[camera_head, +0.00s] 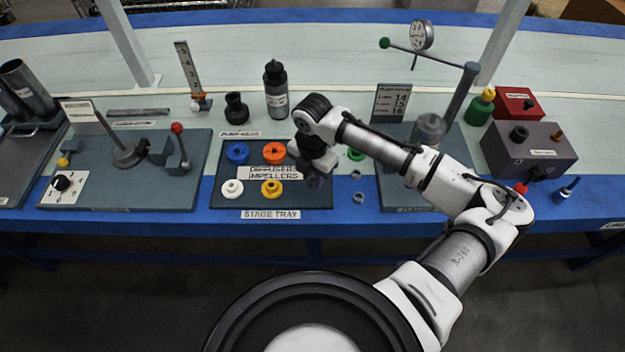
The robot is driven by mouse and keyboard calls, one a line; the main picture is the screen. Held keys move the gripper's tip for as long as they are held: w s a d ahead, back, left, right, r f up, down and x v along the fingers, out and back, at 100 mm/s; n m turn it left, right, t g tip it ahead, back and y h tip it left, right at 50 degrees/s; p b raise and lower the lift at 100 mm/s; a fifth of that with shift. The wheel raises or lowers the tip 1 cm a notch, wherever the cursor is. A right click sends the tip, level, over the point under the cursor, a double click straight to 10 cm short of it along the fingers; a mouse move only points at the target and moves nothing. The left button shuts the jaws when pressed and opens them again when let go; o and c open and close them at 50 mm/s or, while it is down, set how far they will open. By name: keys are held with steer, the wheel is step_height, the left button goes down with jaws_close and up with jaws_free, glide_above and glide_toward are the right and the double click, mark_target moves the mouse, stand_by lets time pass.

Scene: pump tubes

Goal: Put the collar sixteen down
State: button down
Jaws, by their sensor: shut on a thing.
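My gripper (314,176) is at the end of the arm, above the right part of the dark stage tray (222,196). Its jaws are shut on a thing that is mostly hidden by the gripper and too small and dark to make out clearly. I take it to be collar sixteen, but no number on it is readable. Two small grey rings, an upper ring (357,174) and a lower ring (358,198), lie on the bench just right of the tray. A dark sign (392,103) with 14, 15 and 16 stands behind the right-hand fixture plate (400,190).
Blue (237,153), orange (274,153), white (232,189) and yellow (271,189) round parts sit on the tray, with a green part (356,154) right of my gripper. A dark bottle (276,92) stands behind. A narrow strip between tray and fixture plate holds the rings.

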mark_target(312, 189)
steer(key=shift+f, duration=1.4)
steer(key=shift+f, duration=0.15)
steer(key=c, duration=1.2)
jaws_free()
step_height(312, 189, up, 12)
steer(key=shift+r, duration=0.15)
steer(key=shift+a, duration=0.1)
